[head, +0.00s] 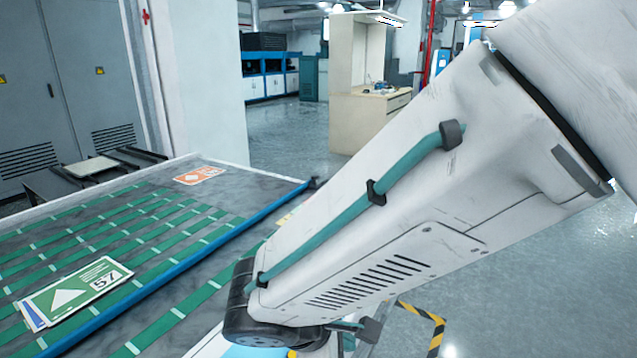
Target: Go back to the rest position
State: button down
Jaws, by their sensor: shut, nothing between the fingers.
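My arm crosses the right half of the head view, from the upper right down to a dark wrist joint at the bottom middle. My gripper is not in the frame. The arm's large white link hides part of the floor and the near right end of the table.
A grey table (255,184) with green strips and a blue edge lies at left. A green-and-white card marked 57 (75,297) lies on it, over another card. An orange card (199,175) lies at the far end. A workbench (352,118) stands behind; floor between is clear.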

jog(key=s+d+r+m+g+y, duration=0.1)
jog(key=s+d+r+m+y, duration=0.1)
jog(key=d, duration=0.5)
jog(key=s+d+r+m+g+y, duration=0.1)
jog(key=s+d+r+m+y, duration=0.1)
jog(key=s+d+r+m, duration=0.3)
jog(key=s+d+r+m+g+y, duration=0.1)
jog(key=s+d+r+m, duration=0.2)
jog(key=d+m, duration=0.6)
jog(key=shift+s+d+r+m+y, duration=0.25)
jog(key=shift+d+r+m+y, duration=0.15)
jog(key=shift+d+r, duration=0.45)
jog(key=shift+s, duration=0.1)
